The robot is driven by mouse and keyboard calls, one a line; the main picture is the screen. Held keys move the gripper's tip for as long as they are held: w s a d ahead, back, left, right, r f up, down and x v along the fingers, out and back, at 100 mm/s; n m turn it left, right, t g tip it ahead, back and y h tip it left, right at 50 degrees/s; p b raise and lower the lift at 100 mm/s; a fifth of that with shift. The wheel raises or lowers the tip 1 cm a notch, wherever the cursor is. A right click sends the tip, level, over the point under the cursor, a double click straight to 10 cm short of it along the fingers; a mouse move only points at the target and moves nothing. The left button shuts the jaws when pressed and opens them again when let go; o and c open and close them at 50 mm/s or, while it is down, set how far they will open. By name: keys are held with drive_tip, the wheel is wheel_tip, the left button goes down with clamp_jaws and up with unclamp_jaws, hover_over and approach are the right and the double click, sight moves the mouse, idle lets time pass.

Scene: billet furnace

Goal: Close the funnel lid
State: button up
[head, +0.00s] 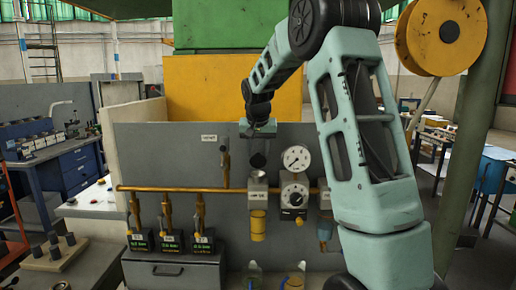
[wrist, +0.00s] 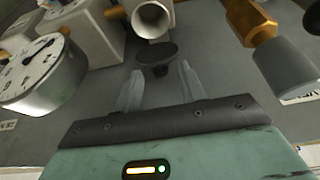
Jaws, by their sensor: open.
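The funnel (head: 258,177) is a small pale metal cup on the panel above a yellow-bottomed filter; its open mouth shows at the top of the wrist view (wrist: 152,22). The funnel lid (wrist: 156,52) is a dark round disc beside that mouth, apart from it, so the funnel stands open. In the head view the lid (head: 258,160) is a dark spot just above the funnel. My gripper (wrist: 158,82) is open and empty, its two pale fingers pointing at the lid with a small gap. In the head view my gripper (head: 258,138) is above the lid; its fingers are hard to make out.
A round pressure gauge (head: 297,158) and a dial regulator (head: 294,195) are close to the right of the funnel. A brass pipe (head: 170,189) with several valves runs left. A brass fitting with a grey end (wrist: 285,65) is near my gripper.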

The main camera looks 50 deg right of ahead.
drive_tip(key=shift+w+d+f, duration=0.1)
drive_tip(key=shift+f, duration=0.3)
clamp_jaws()
